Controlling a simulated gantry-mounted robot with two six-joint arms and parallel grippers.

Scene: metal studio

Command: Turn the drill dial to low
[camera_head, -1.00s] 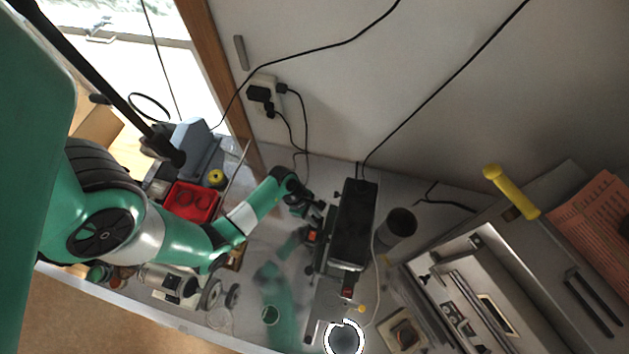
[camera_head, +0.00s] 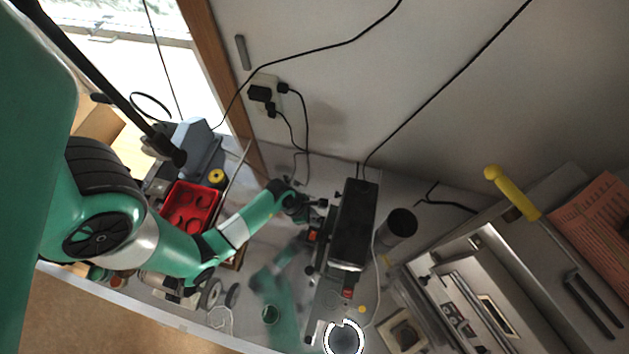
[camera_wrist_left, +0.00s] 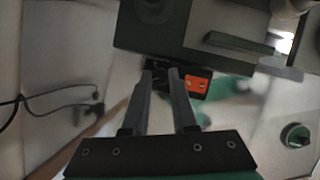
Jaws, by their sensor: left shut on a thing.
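The drill (camera_head: 352,225) is a black and grey bench drill standing on the shiny metal table, right of my left arm. My left gripper (camera_head: 318,204) is at its left side, near an orange switch. In the left wrist view, the drill body (camera_wrist_left: 165,45) fills the top. The two fingers of my left gripper (camera_wrist_left: 160,76) are shut with a small gap, on a small dark part that I take for the dial (camera_wrist_left: 159,78). The orange switch (camera_wrist_left: 196,85) is just right of the fingers. The dial's marks cannot be read. My right gripper is not in view.
A red tray (camera_head: 190,207) and a grey-blue machine (camera_head: 190,145) stand at the left. A dark cup (camera_head: 402,223) and an open metal case (camera_head: 480,285) are right of the drill. Black cables hang on the wall behind. A round white-rimmed thing (camera_head: 343,338) is in front.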

